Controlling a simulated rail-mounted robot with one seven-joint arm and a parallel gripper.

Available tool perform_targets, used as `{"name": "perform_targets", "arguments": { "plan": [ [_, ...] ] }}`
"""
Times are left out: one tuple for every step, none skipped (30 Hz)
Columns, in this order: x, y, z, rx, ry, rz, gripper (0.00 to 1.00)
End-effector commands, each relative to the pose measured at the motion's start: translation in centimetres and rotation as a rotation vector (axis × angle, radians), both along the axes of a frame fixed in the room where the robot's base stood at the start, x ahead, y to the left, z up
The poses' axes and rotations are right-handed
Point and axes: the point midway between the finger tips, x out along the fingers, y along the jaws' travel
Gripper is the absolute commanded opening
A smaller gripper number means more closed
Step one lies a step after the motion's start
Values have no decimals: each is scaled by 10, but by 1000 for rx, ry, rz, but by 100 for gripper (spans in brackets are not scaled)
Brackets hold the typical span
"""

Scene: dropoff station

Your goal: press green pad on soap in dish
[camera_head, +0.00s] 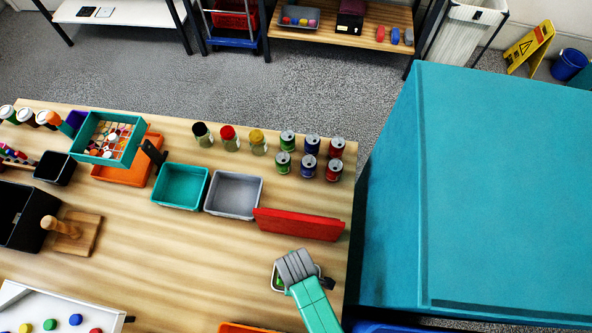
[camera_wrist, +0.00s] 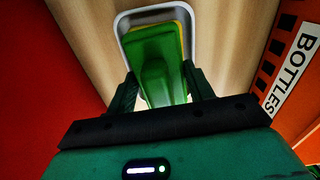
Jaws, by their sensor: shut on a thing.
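My gripper (camera_head: 296,266) is over the pale dish (camera_head: 276,268) near the table's right front. In the wrist view the gripper (camera_wrist: 158,76) is shut on the green pad (camera_wrist: 162,52), with one dark finger on each side. The pad lies within the outline of the dish, whose pale rim (camera_wrist: 122,24) curves around its far end. A thin yellow edge (camera_wrist: 187,35) shows beside the pad; I cannot tell whether it is soap or part of the pad. The soap is otherwise hidden. Contact between pad and soap cannot be seen.
A red panel (camera_head: 300,224) stands just behind the dish. Grey (camera_head: 234,205) and teal (camera_head: 180,201) trays are behind to the left. Several cans (camera_head: 311,145) stand farther back. An orange edge labelled BOTTLES (camera_wrist: 290,72) is close on the wrist view's right. The middle tabletop is clear.

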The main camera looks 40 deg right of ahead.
Motion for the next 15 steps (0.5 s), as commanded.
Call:
{"name": "perform_targets", "arguments": {
  "plan": [
    [-1, 0, -1, 1, 2, 0, 34],
    [-1, 0, 0, 1, 2, 0, 34],
    [-1, 0, 2, 1, 2, 0, 34],
    [-1, 0, 5, 1, 2, 0, 34],
    [-1, 0, 7, 1, 2, 0, 34],
    [-1, 0, 11, 1, 2, 0, 34],
    [-1, 0, 15, 0, 1, 0, 34],
    [-1, 0, 18, 0, 1, 0, 34],
    [-1, 0, 22, 0, 1, 0, 34],
    [-1, 0, 25, 0, 1, 0, 34],
    [0, 0, 27, 1, 1, 0, 34],
    [0, 0, 31, 1, 1, 0, 34],
    [0, 0, 34, 0, 0, 0, 34],
    [0, 0, 36, 0, 0, 0, 34],
    [0, 0, 40, 0, 0, 0, 34]
  ]
}}
